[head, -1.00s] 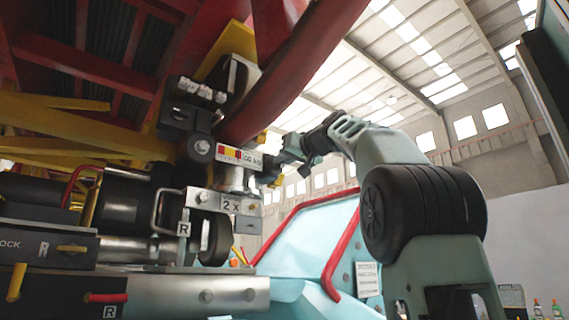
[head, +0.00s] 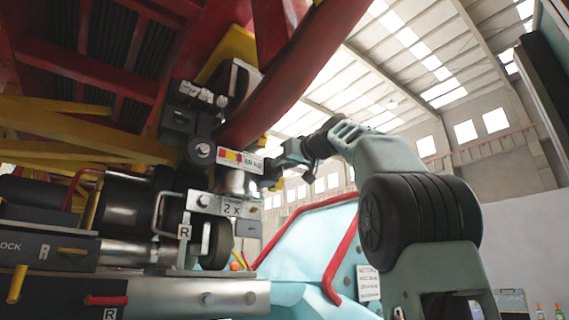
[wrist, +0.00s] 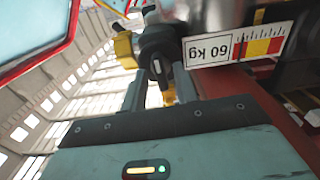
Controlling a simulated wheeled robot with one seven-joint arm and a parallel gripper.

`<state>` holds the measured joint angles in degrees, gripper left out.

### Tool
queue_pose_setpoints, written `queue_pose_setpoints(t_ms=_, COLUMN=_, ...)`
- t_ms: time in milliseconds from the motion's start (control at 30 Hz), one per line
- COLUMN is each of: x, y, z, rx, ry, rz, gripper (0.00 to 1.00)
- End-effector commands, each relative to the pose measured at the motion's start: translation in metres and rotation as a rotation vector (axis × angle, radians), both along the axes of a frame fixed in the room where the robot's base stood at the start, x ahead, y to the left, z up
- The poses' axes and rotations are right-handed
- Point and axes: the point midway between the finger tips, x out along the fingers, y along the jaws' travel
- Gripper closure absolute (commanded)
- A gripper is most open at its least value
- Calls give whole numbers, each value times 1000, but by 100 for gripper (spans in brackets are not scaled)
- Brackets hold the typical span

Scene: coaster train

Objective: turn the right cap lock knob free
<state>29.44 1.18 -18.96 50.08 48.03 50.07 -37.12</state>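A dark round knob (wrist: 157,42) with yellow parts beside and below it is ahead of my gripper in the wrist view. My gripper (wrist: 159,72) has its two fingers apart, one on each side of the knob's lower part, and their tips are close to it. Whether they touch it is not clear. In the head view my gripper (head: 270,180) is just right of the metal cylinder (head: 237,181), below the scale label (head: 240,160). There the knob is largely hidden by the gripper.
The 60 kg label (wrist: 238,46) and a red beam (wrist: 285,110) are close on the right in the wrist view. A curved red beam (head: 290,75) passes above my arm in the head view. A pale blue panel with red rails (head: 310,235) stands below it.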

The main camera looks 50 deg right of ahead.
Motion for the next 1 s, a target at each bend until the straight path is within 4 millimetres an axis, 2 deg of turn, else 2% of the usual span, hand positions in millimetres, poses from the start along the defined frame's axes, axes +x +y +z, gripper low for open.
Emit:
queue_pose_setpoints(t_ms=300, x=-1, y=1, z=0, rx=1, ry=-1, rz=3, gripper=67)
queue_pose_setpoints(t_ms=467, x=-16, y=5, z=-1, rx=0, ry=-2, rz=2, gripper=67)
queue_pose_setpoints(t_ms=1000, x=-133, y=33, z=-1, rx=-1, ry=-3, rz=3, gripper=67)
